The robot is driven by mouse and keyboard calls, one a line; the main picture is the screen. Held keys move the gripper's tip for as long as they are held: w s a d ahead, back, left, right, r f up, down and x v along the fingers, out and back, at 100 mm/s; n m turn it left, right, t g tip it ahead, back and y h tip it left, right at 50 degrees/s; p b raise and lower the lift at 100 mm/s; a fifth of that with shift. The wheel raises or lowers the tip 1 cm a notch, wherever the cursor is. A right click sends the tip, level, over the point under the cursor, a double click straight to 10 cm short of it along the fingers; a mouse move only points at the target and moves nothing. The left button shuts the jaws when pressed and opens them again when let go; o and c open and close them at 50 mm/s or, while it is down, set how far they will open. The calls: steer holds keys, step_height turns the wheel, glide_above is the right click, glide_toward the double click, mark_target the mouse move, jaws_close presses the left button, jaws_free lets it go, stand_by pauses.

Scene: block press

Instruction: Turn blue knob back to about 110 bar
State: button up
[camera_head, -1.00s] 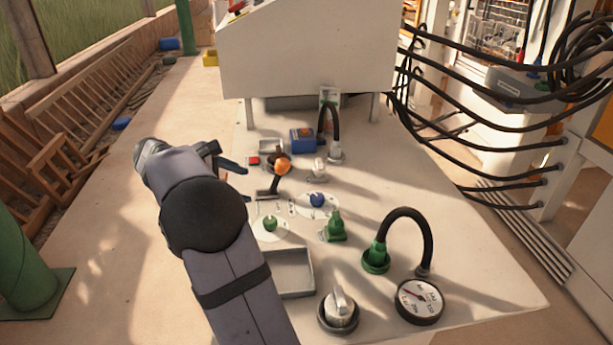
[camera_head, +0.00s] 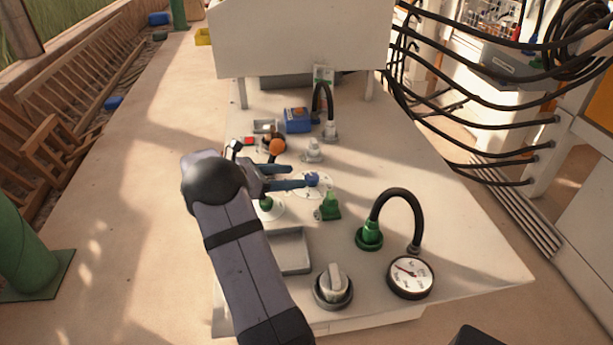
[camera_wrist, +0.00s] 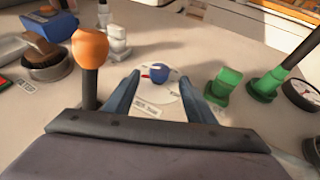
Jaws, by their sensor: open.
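The blue knob (camera_head: 312,180) sits on a round white dial plate on the pale panel. In the wrist view the blue knob (camera_wrist: 159,70) shows between and beyond the fingertips, with a small red mark at its left. My gripper (camera_head: 291,176) is open, its two blue-grey fingers pointing right toward the knob. In the wrist view my gripper (camera_wrist: 165,88) has its fingers spread to either side of the dial plate (camera_wrist: 163,92). I cannot tell whether a finger touches the knob. The pressure gauge (camera_head: 411,277) has a white face; its reading is too small to tell.
An orange-topped lever (camera_head: 277,147) stands just behind my fingers; in the wrist view it rises close by the left finger. A green knob (camera_head: 267,203) is under the arm. A green fitting (camera_head: 329,207), a grey tray (camera_head: 291,251) and a large grey knob (camera_head: 333,285) stand nearer.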

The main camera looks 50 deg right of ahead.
mark_target(312, 176)
steer(key=shift+x, duration=3.1)
steer(key=c, duration=1)
